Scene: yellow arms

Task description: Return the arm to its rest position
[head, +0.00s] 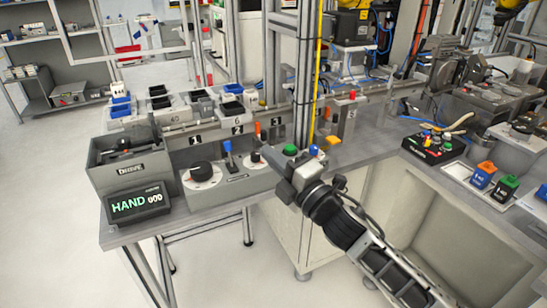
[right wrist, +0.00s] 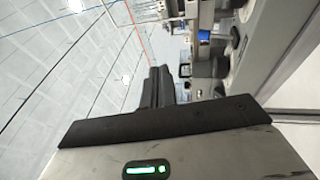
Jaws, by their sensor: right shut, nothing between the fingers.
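My right arm (head: 370,245) comes in from the lower right in the head view. Its gripper (head: 284,190) is over the front edge of the grey bench (head: 170,225), beside the control box. In the right wrist view the dark fingers (right wrist: 158,88) are together with nothing between them. Whether the gripper touches the bench or the box cannot be told. My left arm and gripper are not in view.
A control box (head: 235,178) with knobs and a blue lever stands left of the gripper. Green (head: 290,150) and blue (head: 313,151) buttons are just behind it. A display (head: 138,204) and grey bin (head: 130,165) stand at left. Open floor (head: 45,200) lies further left.

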